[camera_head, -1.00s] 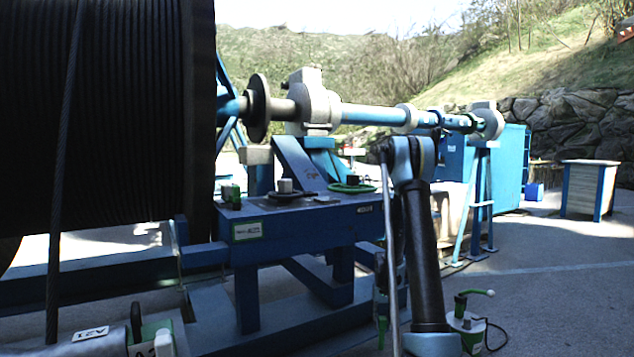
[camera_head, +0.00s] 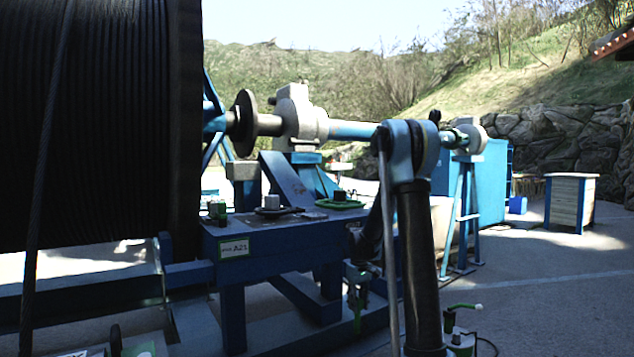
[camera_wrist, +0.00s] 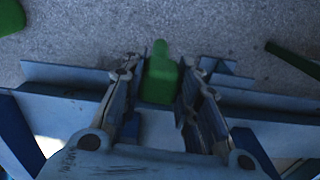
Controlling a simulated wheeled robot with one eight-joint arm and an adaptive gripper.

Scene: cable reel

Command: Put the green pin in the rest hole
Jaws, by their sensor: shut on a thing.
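The green pin (camera_wrist: 160,78) is upright in the picture between the two fingers of my gripper (camera_wrist: 158,72) in the wrist view. The fingers are shut on it. In the head view my gripper (camera_head: 358,292) hangs low beside the right end of the blue bench (camera_head: 275,245), with the green pin (camera_head: 357,318) pointing down below it. The pin is clear of the bench top. I cannot make out the rest hole in either view.
A large cable reel (camera_head: 95,130) fills the left. Open pavement lies beyond.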

